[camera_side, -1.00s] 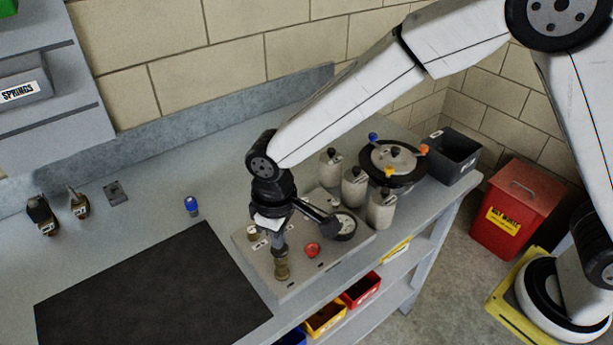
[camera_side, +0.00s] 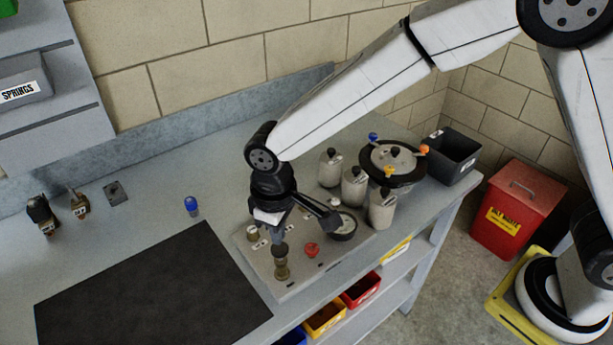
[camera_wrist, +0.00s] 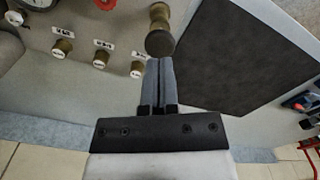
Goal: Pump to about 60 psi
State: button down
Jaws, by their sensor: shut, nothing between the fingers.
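A grey panel (camera_side: 300,272) lies on the bench, with a round gauge (camera_side: 343,226), a red knob (camera_side: 311,250) and a brass post with a dark round cap (camera_side: 281,266) at its front left. My gripper (camera_side: 277,240) points down over the panel beside the post's cap. In the wrist view the shut fingers of my gripper (camera_wrist: 160,62) hold nothing, and their tips end at the edge of the dark cap (camera_wrist: 160,43). I cannot tell whether they touch it. Labelled brass knobs (camera_wrist: 101,60) stand in a row beside it. The gauge reading is too small to read.
A black mat (camera_side: 150,295) lies left. A blue-capped part (camera_side: 191,206) and small fittings (camera_side: 79,205) stand behind it. A dark bin (camera_side: 453,155) is far right.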

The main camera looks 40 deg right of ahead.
aim_at(279, 247)
jog(key=shift+f, duration=0.25)
jog(key=shift+f, duration=0.35)
jog(key=shift+f, duration=0.35)
jog(key=shift+f, duration=1.2)
jog(key=shift+r, duration=2.25)
